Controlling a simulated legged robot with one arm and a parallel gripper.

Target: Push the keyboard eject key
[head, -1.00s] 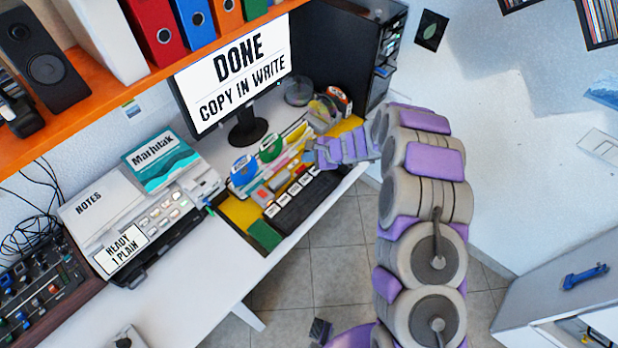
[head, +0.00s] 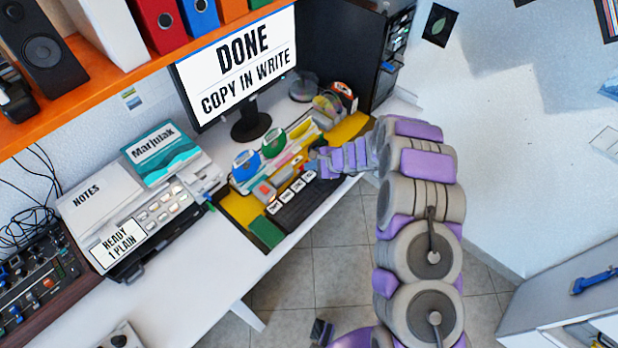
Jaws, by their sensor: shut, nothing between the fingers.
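The dark keyboard (head: 300,208) lies at the front edge of the white desk, with a row of pale labelled keys (head: 285,197) along its far side. The key labels are too small to read for certain, so I cannot tell which is the eject key. My gripper (head: 318,163) is shut and empty, at the far right end of the key row. It partly covers that end. I cannot tell whether its tip touches a key. The monitor (head: 236,68) behind reads "DONE" and "COPY IN WRITE".
A yellow organiser (head: 349,128) with discs and coloured items stands behind the keyboard. A printer-like device (head: 157,214) reads "READY 1 PLAIN" to the left. A black tower (head: 378,60) stands at the back right. An orange shelf (head: 100,88) overhangs the left.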

